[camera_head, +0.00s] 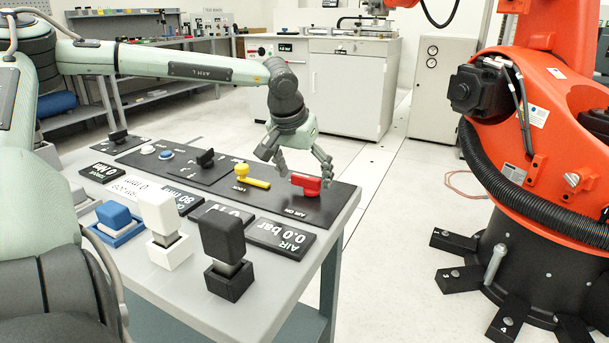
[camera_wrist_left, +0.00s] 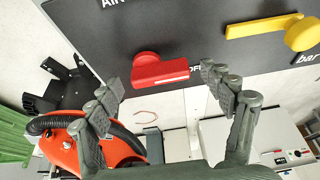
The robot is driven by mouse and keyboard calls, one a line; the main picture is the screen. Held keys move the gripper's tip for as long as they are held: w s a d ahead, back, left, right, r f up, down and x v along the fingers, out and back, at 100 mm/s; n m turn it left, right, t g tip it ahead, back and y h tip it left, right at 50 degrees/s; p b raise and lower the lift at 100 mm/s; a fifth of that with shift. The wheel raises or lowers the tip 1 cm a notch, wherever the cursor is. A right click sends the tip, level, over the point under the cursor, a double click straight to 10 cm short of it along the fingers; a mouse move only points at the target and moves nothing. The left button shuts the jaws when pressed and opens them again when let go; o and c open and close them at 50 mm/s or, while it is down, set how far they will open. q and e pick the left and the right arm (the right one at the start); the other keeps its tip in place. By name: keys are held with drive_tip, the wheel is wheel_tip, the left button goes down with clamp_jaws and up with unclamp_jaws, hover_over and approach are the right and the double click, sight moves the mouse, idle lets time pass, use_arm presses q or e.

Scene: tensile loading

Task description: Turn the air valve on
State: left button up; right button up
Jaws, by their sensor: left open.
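The red air valve handle (camera_head: 305,184) sits on the black panel (camera_head: 330,205) near the table's right end. In the left wrist view the red handle (camera_wrist_left: 160,71) has a round hub, and its bar end lies close to the "OFF" lettering. My left gripper (camera_head: 302,170) is open, with its fingers pointing down on either side of the red handle. In the left wrist view the gripper's fingertips (camera_wrist_left: 163,88) are spread apart with nothing between them, the handle showing beyond them. The AIR display (camera_head: 282,238) reads 0.0 bar. My right gripper is not in view.
A yellow handle (camera_head: 252,177) sits left of the red one. Black (camera_head: 225,255), white (camera_head: 160,225) and blue (camera_head: 117,222) block-shaped pieces stand in front of the displays. An orange robot (camera_head: 555,130) stands right of the table, with floor between.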

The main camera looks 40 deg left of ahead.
use_arm(q)
drive_tip(key=shift+w+f, duration=0.1)
drive_tip(key=shift+f, duration=0.05)
drive_tip(key=shift+c, duration=0.2)
drive_tip(key=c, duration=1.1)
